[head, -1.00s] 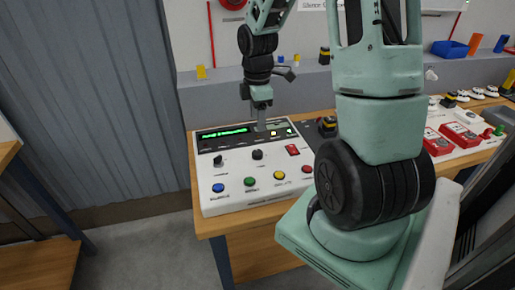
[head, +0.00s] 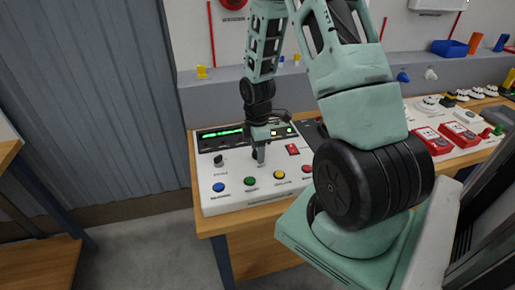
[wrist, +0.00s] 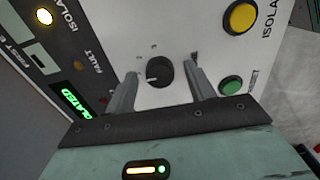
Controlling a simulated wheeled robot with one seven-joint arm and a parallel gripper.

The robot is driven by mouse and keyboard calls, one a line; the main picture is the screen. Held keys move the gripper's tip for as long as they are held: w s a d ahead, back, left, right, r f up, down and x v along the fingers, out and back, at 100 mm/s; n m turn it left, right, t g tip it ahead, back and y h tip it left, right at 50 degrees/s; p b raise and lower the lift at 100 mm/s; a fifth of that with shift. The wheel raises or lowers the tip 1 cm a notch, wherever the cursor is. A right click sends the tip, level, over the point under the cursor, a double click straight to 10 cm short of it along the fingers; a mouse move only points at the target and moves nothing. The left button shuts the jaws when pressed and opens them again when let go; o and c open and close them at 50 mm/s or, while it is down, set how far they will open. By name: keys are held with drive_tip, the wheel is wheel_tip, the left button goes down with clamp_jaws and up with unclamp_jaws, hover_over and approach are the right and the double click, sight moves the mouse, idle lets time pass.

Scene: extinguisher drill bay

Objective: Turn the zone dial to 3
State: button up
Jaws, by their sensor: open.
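The zone dial (wrist: 160,72) is a round black knob on a white panel. It shows in the wrist view with a short white pointer line toward the left of that picture. The small marks around it are too small to read. My gripper (wrist: 163,67) is open, one finger on each side of the dial, with gaps visible between fingers and knob. In the head view my gripper (head: 260,156) points down over the middle of the control panel (head: 215,202) and hides the dial.
A black knob (head: 218,160) is left of my gripper. Blue (head: 218,187), green (head: 250,181) and yellow (head: 279,175) buttons line the front. A red switch (head: 292,149) is to the right. A lit green display (head: 222,133) is behind. Red boxes (head: 433,140) stand farther right.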

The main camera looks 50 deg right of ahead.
drive_tip(key=c, duration=1)
drive_tip(key=shift+m, duration=0.4)
drive_tip(key=m, duration=0.8)
drive_tip(key=shift+m, duration=0.3)
drive_tip(key=m, duration=0.4)
drive_tip(key=shift+b, duration=0.35)
drive_tip(key=m, duration=0.4)
drive_tip(key=shift+m, duration=0.4)
